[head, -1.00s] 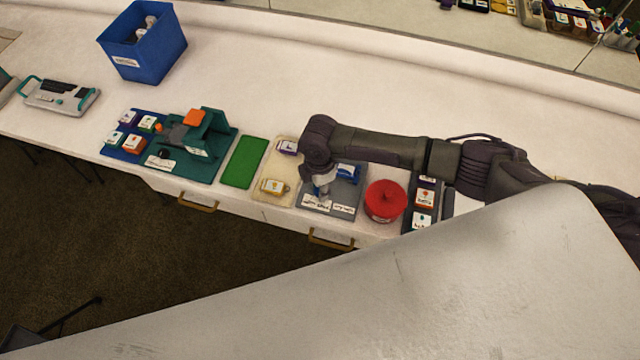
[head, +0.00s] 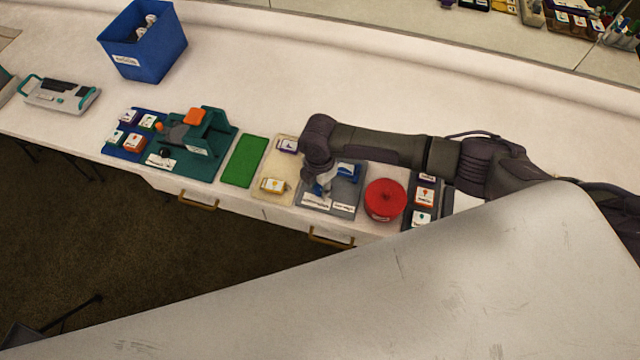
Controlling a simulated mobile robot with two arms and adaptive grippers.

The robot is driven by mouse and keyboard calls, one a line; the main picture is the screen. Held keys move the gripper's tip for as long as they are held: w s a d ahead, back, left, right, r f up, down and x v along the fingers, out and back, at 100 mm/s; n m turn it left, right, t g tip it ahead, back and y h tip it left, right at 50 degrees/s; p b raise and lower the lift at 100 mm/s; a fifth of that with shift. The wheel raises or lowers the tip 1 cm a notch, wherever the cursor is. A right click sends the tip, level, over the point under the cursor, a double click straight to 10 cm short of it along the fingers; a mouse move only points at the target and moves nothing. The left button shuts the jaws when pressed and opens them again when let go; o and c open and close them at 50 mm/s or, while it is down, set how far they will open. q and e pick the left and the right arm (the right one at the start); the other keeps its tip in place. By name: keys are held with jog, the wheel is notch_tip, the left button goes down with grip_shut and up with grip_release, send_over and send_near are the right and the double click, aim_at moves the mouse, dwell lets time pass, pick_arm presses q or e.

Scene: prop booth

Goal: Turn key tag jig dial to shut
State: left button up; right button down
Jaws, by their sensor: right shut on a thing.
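The grey jig (head: 345,205) lies near the front edge of the counter, with a blue part (head: 347,170) at its back and two white labels along its front. My right gripper (head: 321,190) points down over the left part of this jig. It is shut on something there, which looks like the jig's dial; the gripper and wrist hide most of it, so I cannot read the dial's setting. My left gripper is not in view.
A red round lidded container (head: 385,200) stands close to the jig's right. A beige tray (head: 273,190) with tagged items is on its left, then a green mat (head: 244,161) and a teal fixture (head: 210,160). A blue bin (head: 150,55) stands farther back.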

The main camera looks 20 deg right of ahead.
aim_at(319, 188)
jog(key=shift+a, duration=0.1)
jog(key=c, duration=0.8)
grip_release()
jog(key=shift+r, duration=0.1)
notch_tip(319, 188, up, 12)
